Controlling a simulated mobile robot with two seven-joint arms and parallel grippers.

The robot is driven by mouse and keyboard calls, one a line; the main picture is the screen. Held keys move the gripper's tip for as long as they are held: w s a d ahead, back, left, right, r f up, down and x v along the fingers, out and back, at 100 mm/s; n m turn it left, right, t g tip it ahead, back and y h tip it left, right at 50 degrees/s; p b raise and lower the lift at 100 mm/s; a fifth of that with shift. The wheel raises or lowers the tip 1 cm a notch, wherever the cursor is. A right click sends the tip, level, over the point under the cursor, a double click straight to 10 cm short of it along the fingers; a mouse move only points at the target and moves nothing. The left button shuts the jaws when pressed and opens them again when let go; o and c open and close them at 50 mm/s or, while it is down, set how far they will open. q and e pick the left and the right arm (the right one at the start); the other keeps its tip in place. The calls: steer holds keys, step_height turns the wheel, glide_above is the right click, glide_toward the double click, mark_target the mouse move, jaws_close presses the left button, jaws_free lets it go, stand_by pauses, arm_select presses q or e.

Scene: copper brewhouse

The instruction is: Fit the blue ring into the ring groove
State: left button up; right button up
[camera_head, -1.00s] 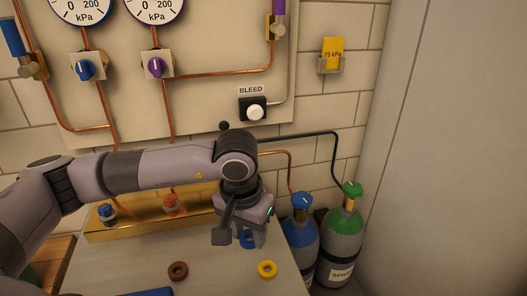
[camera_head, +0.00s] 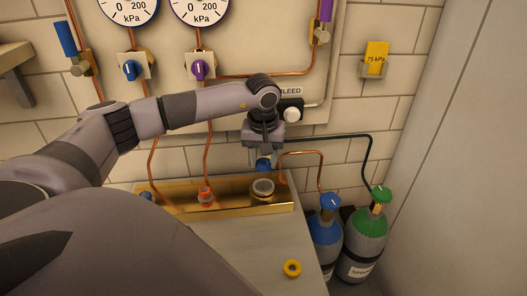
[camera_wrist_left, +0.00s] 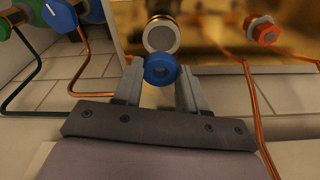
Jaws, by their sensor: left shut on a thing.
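The blue ring (camera_head: 263,165) is held between the fingertips of my left gripper (camera_head: 262,158), which is shut on it. It also shows in the left wrist view (camera_wrist_left: 160,70), between both fingers. A round metal fitting with a pale top (camera_head: 262,189) stands in the brass trough just below the ring in the head view. The fitting shows beyond the ring in the left wrist view (camera_wrist_left: 162,34). The ring appears apart from it, but the exact gap is hard to tell. I cannot make out the groove itself. My right gripper is not in view.
The brass trough (camera_head: 230,208) also holds an orange-red fitting (camera_head: 205,195). A yellow ring (camera_head: 292,268) lies on the bench (camera_head: 255,245). Blue (camera_head: 327,230) and green (camera_head: 366,235) gas cylinders stand to the right. Copper pipes (camera_head: 207,150) run down the wall.

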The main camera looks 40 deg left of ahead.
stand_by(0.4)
arm_select(q)
steer(key=b, duration=0.4)
glide_above(263, 187)
steer(key=shift+s+d+f, duration=0.1)
steer(key=shift+f, duration=1.35)
steer(key=shift+d+f, duration=0.1)
steer(key=shift+f, duration=1.3)
steer(key=shift+f+b, duration=0.55)
steer(key=shift+f, duration=0.2)
steer(key=shift+r+p, duration=0.3)
steer(key=shift+r, duration=0.15)
steer(key=shift+f+b, duration=0.3)
steer(key=shift+f, duration=0.15)
steer(key=shift+r+p, duration=0.4)
steer(key=shift+r, duration=0.2)
steer(key=shift+s+f+b, duration=0.1)
steer(key=shift+f+b, duration=0.55)
steer(key=shift+f, duration=0.2)
stand_by(0.4)
steer(key=shift+r, duration=0.15)
steer(key=shift+r+p, duration=0.45)
steer(key=shift+p, duration=0.05)
